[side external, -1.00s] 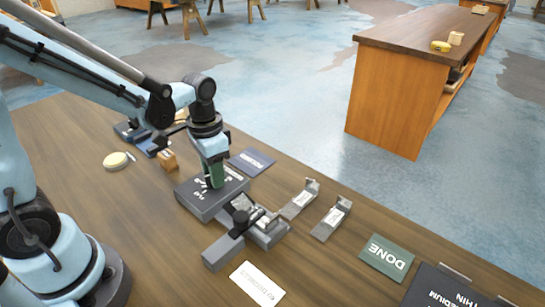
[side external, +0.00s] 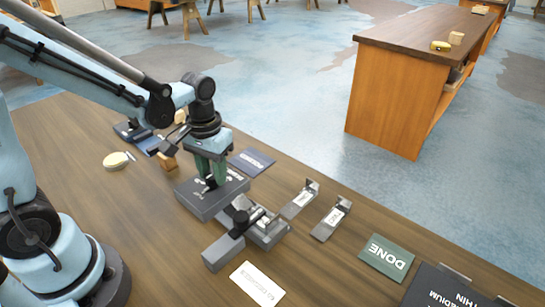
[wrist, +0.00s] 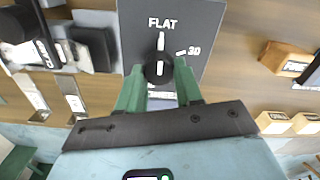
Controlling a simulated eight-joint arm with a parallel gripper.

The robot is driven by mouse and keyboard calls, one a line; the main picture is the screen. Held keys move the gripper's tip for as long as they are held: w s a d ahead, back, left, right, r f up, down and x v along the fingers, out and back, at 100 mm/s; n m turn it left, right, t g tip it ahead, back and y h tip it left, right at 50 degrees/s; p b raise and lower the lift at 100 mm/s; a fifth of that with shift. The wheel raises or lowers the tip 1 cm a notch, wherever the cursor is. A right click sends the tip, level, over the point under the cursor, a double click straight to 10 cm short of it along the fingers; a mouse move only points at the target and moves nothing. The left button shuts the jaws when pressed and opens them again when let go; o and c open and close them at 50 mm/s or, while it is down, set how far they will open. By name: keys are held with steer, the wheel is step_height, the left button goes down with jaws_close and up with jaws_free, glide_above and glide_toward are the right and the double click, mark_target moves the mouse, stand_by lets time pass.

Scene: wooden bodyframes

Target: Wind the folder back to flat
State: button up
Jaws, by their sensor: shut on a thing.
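The folder's dark grey dial box (side external: 205,203) stands on the bench, joined to a grey metal bending part (side external: 262,232) at its front. In the wrist view the dial face (wrist: 205,25) carries the words FLAT and 30. Its round black knob (wrist: 158,72) has a white pointer line running up toward the FLAT mark, apparently in line with it. My gripper (side external: 211,183) is upright over the dial. Its green fingers (wrist: 158,66) are shut on the knob, one on each side. The lower part of the dial is hidden by my gripper.
Two bent metal pieces (side external: 300,200) (side external: 332,217) lie right of the folder. A green DONE card (side external: 386,257), a white card (side external: 257,284) and a dark blue card (side external: 251,161) lie flat. A wooden block (side external: 167,161) stands behind the dial box. The left front bench is clear.

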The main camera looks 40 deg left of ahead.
mark_target(209, 179)
steer(key=o, duration=1)
steer(key=shift+o, duration=0.2)
steer(key=shift+r, duration=0.1)
step_height(209, 179, up, 12)
stand_by(0.4)
steer(key=s+f+m+t, duration=0.1)
steer(key=t, duration=0.1)
steer(key=s+d+f+m+t, duration=0.1)
steer(key=t, duration=0.1)
steer(key=s+f+m+t, duration=0.1)
steer(key=t, duration=0.2)
steer(key=shift+d, duration=0.3)
